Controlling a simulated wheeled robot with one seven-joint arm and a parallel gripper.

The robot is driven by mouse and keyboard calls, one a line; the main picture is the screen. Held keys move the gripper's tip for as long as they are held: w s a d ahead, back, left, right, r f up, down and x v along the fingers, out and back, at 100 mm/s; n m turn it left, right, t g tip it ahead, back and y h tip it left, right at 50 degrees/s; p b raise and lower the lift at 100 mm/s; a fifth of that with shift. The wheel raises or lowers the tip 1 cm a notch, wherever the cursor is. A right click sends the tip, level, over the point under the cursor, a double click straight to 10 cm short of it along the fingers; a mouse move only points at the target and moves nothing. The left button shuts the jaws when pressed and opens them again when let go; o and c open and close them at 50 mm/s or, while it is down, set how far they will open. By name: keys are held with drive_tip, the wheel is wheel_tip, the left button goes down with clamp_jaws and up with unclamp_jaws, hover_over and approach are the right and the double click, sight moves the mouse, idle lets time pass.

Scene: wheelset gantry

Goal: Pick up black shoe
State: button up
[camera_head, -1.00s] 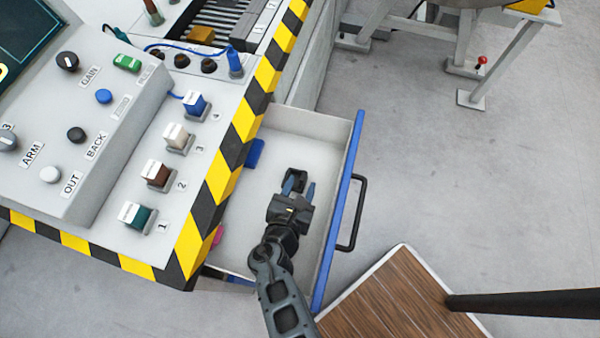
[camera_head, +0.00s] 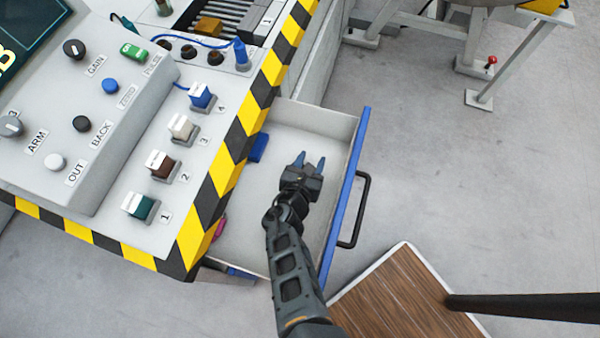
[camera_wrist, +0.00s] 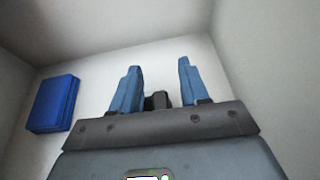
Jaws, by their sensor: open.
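My gripper (camera_head: 310,159) is over the floor of the open drawer (camera_head: 336,210), its two blue fingers spread apart. In the wrist view the open fingers (camera_wrist: 159,67) point across the pale drawer floor. A small black piece, likely the black shoe (camera_wrist: 158,100), shows between the bases of the fingers. Its lower part is hidden behind the gripper's body. I cannot tell whether the fingers touch it. In the head view my gripper hides it.
A blue block (camera_head: 258,148) lies in the drawer near the console, also in the wrist view (camera_wrist: 52,104). A pink item (camera_head: 219,228) is partly under the striped console edge (camera_head: 222,165). The drawer's blue front has a black handle (camera_head: 357,212). A wooden-topped surface (camera_head: 400,300) stands at lower right.

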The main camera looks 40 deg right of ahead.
clamp_jaws()
idle(0.4)
